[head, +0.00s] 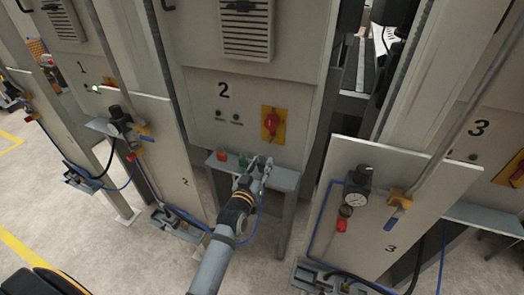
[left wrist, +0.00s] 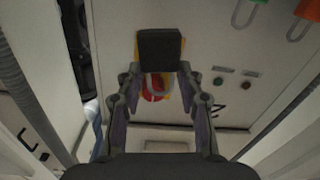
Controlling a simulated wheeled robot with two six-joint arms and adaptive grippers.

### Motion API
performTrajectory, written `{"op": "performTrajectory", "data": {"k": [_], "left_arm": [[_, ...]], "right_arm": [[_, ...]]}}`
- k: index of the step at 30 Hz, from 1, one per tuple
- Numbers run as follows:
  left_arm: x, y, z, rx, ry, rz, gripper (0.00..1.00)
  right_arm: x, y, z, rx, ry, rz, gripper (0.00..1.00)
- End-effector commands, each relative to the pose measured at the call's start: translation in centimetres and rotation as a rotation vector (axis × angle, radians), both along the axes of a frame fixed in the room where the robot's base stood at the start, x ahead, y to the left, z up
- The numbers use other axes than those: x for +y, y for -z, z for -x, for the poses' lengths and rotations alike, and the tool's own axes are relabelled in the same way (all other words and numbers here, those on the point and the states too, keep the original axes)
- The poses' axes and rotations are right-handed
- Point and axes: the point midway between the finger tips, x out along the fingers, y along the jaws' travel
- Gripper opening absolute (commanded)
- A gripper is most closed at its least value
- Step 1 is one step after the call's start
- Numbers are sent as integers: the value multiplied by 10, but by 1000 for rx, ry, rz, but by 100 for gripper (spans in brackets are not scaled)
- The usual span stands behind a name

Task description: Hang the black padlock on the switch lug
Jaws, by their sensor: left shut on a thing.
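The black padlock (left wrist: 160,50) is between the fingertips of my left gripper (left wrist: 160,78) in the left wrist view, and the gripper is shut on it. Its grey shackle (left wrist: 158,82) shows in front of the red switch (left wrist: 152,92) in that picture; I cannot tell how far apart they are. In the head view, the red switch (head: 271,122) sits on a yellow plate (head: 281,113) on panel 2. My left gripper (head: 258,170) is below it, at the small grey shelf. The padlock is not clear in the head view, and the lug cannot be made out.
An orange-red padlock (head: 221,156) and a green padlock (head: 243,162) are at the shelf (head: 284,178), left of my gripper. A gauge unit (head: 356,195) stands on the panel at right. Panel 2 is open in front of the switch.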

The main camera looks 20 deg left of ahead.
Motion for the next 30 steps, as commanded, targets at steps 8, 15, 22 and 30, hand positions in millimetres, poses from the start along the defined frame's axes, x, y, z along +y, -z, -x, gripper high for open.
{"op": "performTrajectory", "data": {"k": [8,15,22,30], "left_arm": [[-4,-14,-11,0,23,20,2],[-4,-12,-23,-1,23,19,2],[-4,-10,-40,-1,22,19,2],[-5,-7,-58,-1,22,19,2]], "right_arm": [[2,-5,-6,-9,1,-2,65],[14,0,-7,-11,6,-17,65],[13,6,-7,-11,5,-16,65],[8,16,-7,-11,2,-10,65]]}}
